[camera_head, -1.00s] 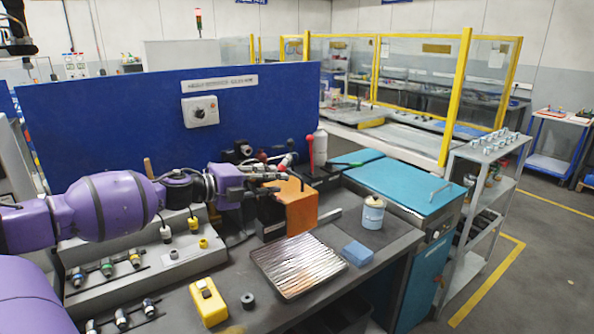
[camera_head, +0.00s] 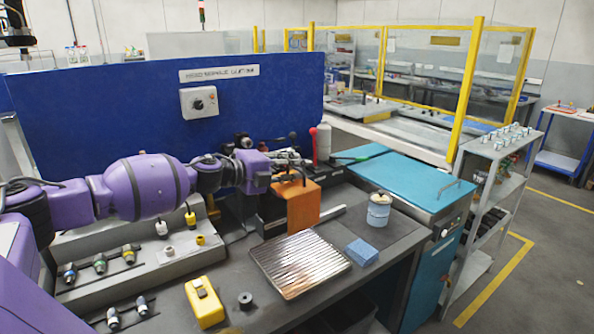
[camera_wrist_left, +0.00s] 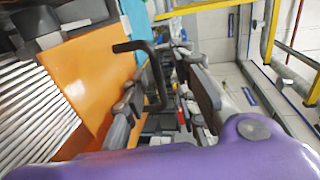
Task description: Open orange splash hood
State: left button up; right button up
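The orange splash hood (camera_head: 306,206) stands on the bench at mid-picture in the head view, behind the ribbed metal tray. In the left wrist view the hood (camera_wrist_left: 92,58) fills the left side, with a bent black handle (camera_wrist_left: 155,72) beside its edge. My left gripper (camera_head: 292,161) is just above the hood's top in the head view. In the left wrist view its two fingers (camera_wrist_left: 168,103) are apart, and the black handle reaches into the space between them. I cannot tell whether they touch it. My right gripper is out of view.
The ribbed tray (camera_head: 298,264), a yellow box (camera_head: 205,303), a blue block (camera_head: 362,252) and a blue-grey can (camera_head: 378,212) sit on the bench in front. A blue panel (camera_head: 100,110) stands behind my arm. A teal cabinet (camera_head: 410,185) is at right.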

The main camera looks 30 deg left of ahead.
pick_arm(q)
jog(key=shift+w+d, duration=0.1)
jog(key=shift+w, duration=0.2)
grip_shut()
